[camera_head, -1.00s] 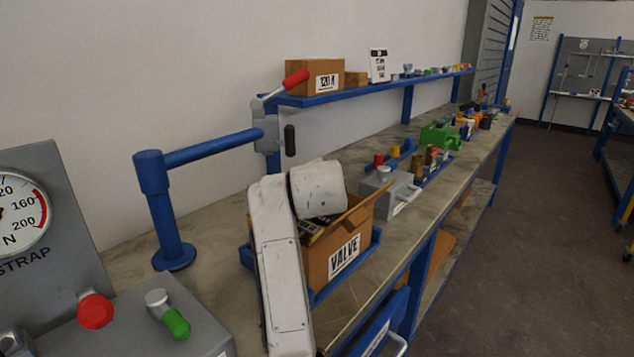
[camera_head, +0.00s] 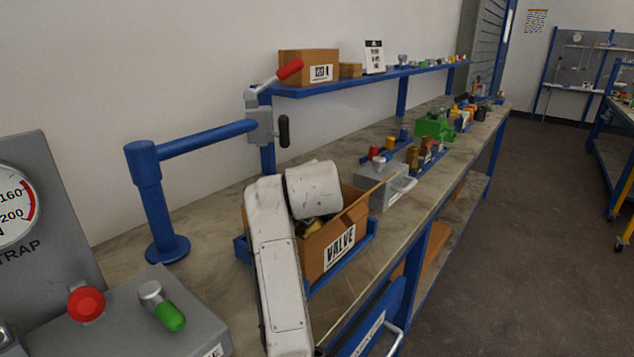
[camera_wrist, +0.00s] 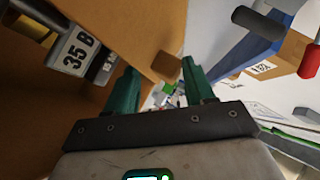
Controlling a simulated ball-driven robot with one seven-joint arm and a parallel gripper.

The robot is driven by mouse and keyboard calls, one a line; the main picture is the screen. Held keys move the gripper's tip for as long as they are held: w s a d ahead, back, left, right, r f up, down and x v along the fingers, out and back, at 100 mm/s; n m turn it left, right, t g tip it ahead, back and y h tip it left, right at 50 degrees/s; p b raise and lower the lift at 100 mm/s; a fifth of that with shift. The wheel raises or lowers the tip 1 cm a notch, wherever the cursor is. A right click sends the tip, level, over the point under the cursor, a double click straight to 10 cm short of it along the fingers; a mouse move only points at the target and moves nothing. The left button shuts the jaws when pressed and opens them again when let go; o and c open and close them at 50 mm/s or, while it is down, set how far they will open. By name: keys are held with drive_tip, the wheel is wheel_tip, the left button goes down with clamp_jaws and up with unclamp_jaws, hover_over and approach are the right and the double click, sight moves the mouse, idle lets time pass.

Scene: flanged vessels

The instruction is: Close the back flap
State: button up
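The open brown carton (camera_head: 318,262) labelled VALVE sits in a blue tray (camera_head: 371,240) on the bench. A raised cardboard flap (camera_head: 380,190) slants up at its right side in the head view. My white arm covers the carton's left part and hides my gripper there, along with any flap behind it. In the wrist view, my gripper (camera_wrist: 159,76) has its two green fingers apart. Brown cardboard (camera_wrist: 140,22) is close in front of the fingers; I cannot tell whether they touch it. A part labelled 35 B (camera_wrist: 76,54) shows inside the carton at upper left.
A blue post (camera_head: 157,210) with a horizontal arm and red-tipped lever stands behind the carton. A grey block with a handle (camera_head: 381,186) is just beyond it. A grey gauge console (camera_head: 150,325) stands at front left. A shelf (camera_head: 345,87) runs along the wall.

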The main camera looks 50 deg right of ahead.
drive_tip(key=shift+r, duration=0.25)
drive_tip(key=shift+s+a+r, duration=0.15)
drive_tip(key=v, duration=1)
drive_tip(key=shift+a, duration=0.2)
drive_tip(key=shift+s, duration=0.1)
